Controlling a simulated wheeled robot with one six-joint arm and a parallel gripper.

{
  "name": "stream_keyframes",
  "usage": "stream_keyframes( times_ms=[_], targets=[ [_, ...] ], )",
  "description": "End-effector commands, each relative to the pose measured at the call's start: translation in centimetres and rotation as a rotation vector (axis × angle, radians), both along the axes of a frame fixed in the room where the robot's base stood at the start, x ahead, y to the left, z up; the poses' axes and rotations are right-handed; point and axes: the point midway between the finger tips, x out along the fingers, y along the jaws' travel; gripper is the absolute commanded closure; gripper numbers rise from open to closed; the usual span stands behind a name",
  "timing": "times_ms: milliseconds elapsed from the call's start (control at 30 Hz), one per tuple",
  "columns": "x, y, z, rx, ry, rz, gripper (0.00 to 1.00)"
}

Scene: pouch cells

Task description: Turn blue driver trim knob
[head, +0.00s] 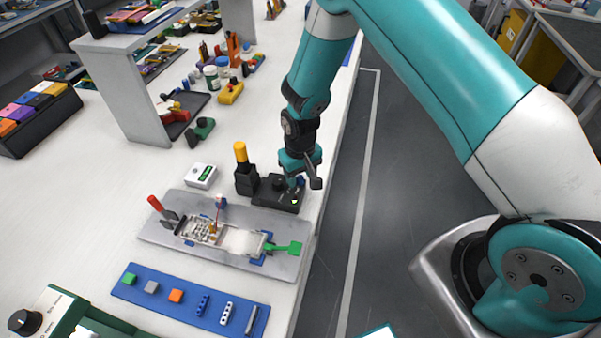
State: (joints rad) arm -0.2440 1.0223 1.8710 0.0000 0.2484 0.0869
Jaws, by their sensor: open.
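A low black driver box (268,196) sits on the bench near its right edge. It carries a round black knob (279,184) and a small yellow-green light (294,202). A small blue piece, which looks like the blue trim knob (300,181), shows at the box's right end, partly hidden by my gripper. My gripper (303,176) is open and points down over that end of the box. I cannot tell whether its fingers touch the blue knob or stand around it.
A yellow-topped black holder (241,170) stands just left of the box. In front lies a grey plate (160,232) with a fixture and green handle (285,248). A blue strip (145,300) with small blocks lies nearer. A white device (201,176) is at left.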

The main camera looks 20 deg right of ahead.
Motion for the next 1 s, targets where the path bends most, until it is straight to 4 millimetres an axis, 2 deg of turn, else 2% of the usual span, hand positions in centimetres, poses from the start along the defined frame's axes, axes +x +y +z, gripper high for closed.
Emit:
stream_keyframes(
  times_ms=[300, 333, 533, 767, 1000],
  targets=[
    [0.02, 0.01, -0.38, 0.000, -0.001, 0.000, 0.51],
    [0.01, 0.01, -0.38, 0.000, 0.000, 0.000, 0.54],
    [0.01, 0.00, -0.35, 0.000, 0.000, 0.000, 1.00],
    [0.01, -0.01, -0.36, 0.000, 0.000, -0.011, 1.00],
    [0.02, -0.01, -0.42, 0.000, -0.001, -0.096, 1.00]
  ],
)
